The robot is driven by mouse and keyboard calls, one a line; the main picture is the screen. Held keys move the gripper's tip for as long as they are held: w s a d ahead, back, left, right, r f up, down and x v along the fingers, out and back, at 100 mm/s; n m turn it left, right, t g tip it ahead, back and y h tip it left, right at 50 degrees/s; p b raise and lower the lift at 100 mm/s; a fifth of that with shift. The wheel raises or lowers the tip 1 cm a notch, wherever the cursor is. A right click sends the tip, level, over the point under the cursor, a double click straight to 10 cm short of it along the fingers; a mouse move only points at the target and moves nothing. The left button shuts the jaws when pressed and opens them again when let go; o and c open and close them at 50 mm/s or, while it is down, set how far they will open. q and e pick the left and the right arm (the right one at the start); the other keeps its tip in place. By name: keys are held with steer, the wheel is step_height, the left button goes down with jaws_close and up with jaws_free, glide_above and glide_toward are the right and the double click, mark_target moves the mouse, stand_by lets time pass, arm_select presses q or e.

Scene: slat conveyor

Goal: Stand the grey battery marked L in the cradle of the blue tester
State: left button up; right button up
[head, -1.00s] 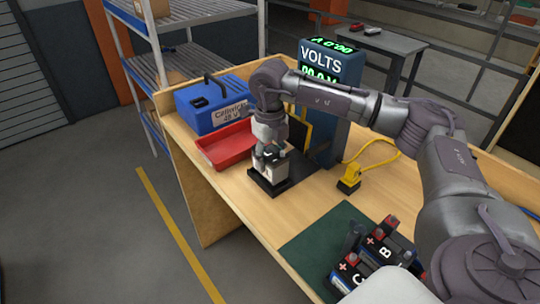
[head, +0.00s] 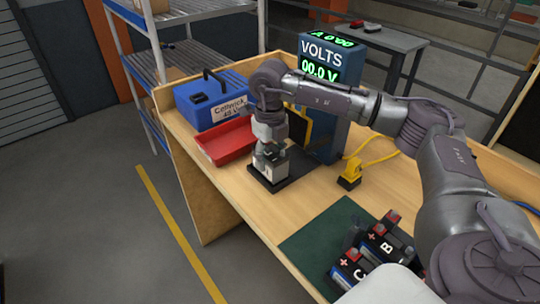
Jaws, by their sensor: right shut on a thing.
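The blue tester (head: 328,77) stands at the back of the bench, its front reading VOLTS and 00.0 V. Its black base plate (head: 293,178) lies in front of it. My right gripper (head: 268,160) points down over the plate and is shut on a grey battery (head: 273,174). The battery is upright at the plate; whether it rests there or hangs just above I cannot tell. The gripper hides its top, and its letter is not readable. My left gripper is not in view.
A red tray (head: 226,146) and a blue case (head: 207,105) stand left of the tester. A yellow clamp on a cable (head: 349,177) lies to the right. Batteries marked B and C (head: 368,262) lie on a dark green mat (head: 312,237) in front.

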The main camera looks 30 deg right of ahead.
steer(key=shift+f+b, duration=0.5)
steer(key=shift+f, duration=0.25)
steer(key=o, duration=1.4)
steer(key=shift+o, duration=0.2)
step_height(320, 180, up, 12)
steer(key=shift+r, duration=0.1)
